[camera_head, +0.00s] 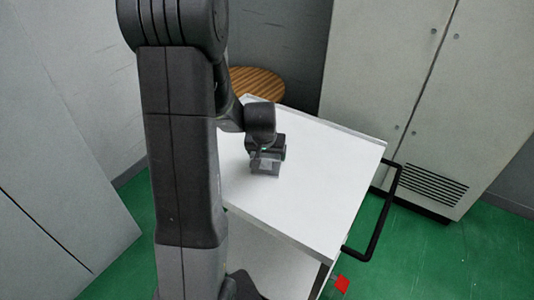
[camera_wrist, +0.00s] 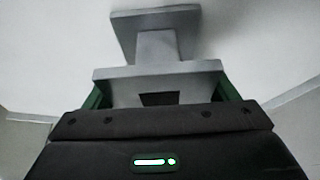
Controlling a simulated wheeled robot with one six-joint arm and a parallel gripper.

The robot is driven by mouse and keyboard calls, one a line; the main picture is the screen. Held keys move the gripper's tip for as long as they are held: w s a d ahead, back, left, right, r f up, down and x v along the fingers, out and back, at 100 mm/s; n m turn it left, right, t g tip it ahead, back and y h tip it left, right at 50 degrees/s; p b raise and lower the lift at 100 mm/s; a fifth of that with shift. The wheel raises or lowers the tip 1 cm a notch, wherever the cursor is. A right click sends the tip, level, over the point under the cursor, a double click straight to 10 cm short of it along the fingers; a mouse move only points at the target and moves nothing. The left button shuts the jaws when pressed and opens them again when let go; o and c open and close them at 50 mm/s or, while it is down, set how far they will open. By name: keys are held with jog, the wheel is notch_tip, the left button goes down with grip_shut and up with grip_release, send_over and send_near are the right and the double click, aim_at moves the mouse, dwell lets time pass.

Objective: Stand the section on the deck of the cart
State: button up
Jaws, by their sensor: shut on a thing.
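The section (camera_wrist: 155,72) is a grey piece with a flat flange at each end and a narrower neck between. In the wrist view it sits between the green-edged fingers of my gripper (camera_wrist: 168,92), which is shut on it. The far flange is over the white deck; I cannot tell whether it touches. In the head view my gripper (camera_head: 266,155) is low over the white deck of the cart (camera_head: 310,180), left of its middle. The section (camera_head: 264,168) shows only as a small grey patch below the gripper, mostly hidden.
The cart has a black handle (camera_head: 378,225) on its right side and a lower shelf (camera_head: 270,260). A round wooden top (camera_head: 257,82) stands behind it. Grey cabinets (camera_head: 410,80) stand at the back right. The deck right of my gripper is clear.

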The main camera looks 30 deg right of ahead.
jog(key=o, duration=1.3)
jog(key=shift+r, duration=0.4)
jog(key=v, duration=1.1)
jog(key=shift+s+a+r+p, duration=0.1)
jog(key=shift+r+p, duration=0.15)
jog(key=shift+p, duration=0.15)
